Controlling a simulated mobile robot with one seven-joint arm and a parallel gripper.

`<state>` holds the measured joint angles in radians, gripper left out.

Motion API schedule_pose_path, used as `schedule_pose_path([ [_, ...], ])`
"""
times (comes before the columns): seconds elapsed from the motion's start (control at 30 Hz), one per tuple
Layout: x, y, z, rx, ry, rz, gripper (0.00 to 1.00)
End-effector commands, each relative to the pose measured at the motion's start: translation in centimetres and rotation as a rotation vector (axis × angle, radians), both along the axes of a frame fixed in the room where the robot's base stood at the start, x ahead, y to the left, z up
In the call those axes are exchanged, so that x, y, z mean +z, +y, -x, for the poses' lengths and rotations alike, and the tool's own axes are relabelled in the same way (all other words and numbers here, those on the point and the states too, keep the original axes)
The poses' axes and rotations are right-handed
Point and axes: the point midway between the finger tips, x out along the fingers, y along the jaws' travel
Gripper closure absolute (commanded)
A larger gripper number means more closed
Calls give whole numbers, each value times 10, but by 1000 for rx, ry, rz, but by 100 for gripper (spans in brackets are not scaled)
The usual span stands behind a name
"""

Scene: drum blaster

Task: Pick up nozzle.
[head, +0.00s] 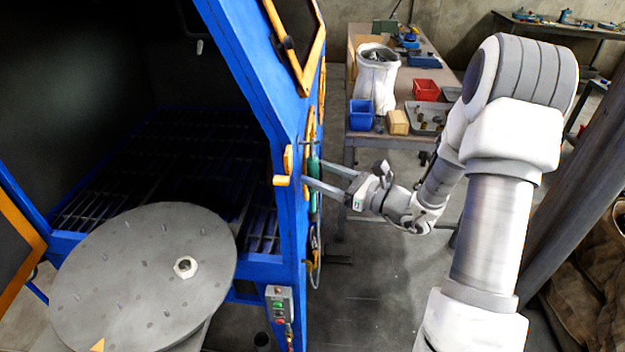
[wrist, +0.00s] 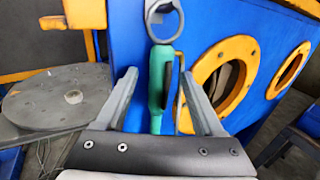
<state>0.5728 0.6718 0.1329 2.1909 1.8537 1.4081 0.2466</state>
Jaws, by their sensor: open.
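The nozzle (wrist: 158,68) has a green grip with a dark lever and hangs upright on the blue side wall of the blast cabinet, below a grey ring (wrist: 165,20). In the head view the green nozzle (head: 314,203) shows as a narrow strip on the cabinet's right side, partly hidden by a finger. My gripper (head: 311,172) reaches it from the right. In the wrist view my gripper (wrist: 159,75) is open, with one finger on each side of the green grip. Gaps show on both sides; whether the tips touch the wall is unclear.
The blue cabinet (head: 255,80) stands close at left, with yellow-rimmed round ports (wrist: 240,50). A round grey turntable (head: 140,280) is in front of it. A workbench (head: 430,75) stands behind with a blue bin (head: 361,115) and red bin (head: 426,90). Floor is clear below my gripper.

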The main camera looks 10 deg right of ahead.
Motion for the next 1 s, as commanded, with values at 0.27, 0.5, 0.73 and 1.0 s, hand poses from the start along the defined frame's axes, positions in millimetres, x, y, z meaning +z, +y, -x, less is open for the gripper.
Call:
schedule_pose_path([
  [0.27,0,4,-4,-1,-1,-1,30],
  [0.5,0,4,-4,-1,-1,-1,70],
  [0.73,0,3,-4,-1,-1,-1,100],
  [1.0,0,4,-4,-1,-1,-1,100],
])
